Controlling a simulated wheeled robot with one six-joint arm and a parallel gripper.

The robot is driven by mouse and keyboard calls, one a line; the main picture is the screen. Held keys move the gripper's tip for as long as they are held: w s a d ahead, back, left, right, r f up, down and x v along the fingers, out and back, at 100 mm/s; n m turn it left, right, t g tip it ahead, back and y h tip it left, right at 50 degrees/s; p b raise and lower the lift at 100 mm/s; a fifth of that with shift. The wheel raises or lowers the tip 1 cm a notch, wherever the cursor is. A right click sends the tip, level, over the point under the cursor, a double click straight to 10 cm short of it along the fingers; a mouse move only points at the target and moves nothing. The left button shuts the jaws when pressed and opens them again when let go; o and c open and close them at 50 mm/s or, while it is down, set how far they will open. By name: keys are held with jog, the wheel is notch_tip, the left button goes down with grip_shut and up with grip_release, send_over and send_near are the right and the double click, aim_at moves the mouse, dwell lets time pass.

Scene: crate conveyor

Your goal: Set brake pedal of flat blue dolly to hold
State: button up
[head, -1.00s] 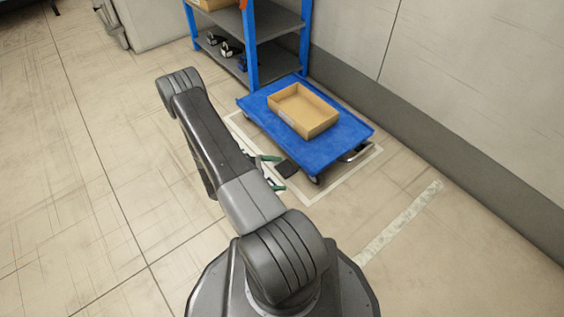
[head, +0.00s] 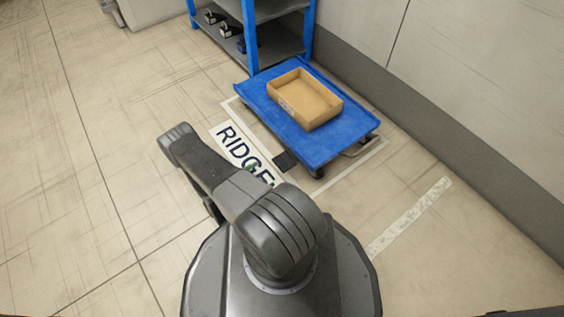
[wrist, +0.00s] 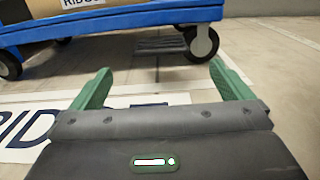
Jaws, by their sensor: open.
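The flat blue dolly (head: 350,130) stands at upper centre in the head view. Its blue deck edge (wrist: 150,20) crosses the top of the wrist view. The dark brake pedal (head: 286,161) sticks out low from the dolly's near side. It also shows in the wrist view (wrist: 162,45), left of a caster. I cannot tell whether the pedal is up or down. My gripper (wrist: 160,70) is open and empty, its green fingers apart, short of the pedal and pointing towards it. My arm mostly hides the gripper in the head view.
An open cardboard box (head: 318,108) sits on the dolly. A blue-posted shelf (head: 275,48) stands behind it, and a wall runs along the right. A caster wheel (wrist: 203,42) is right of the pedal. The floor with a lettered label (head: 235,148) is clear on the left.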

aim_at(277, 166)
jog(key=b+x, duration=0.2)
jog(key=x, duration=0.9)
jog(key=shift+d, duration=0.1)
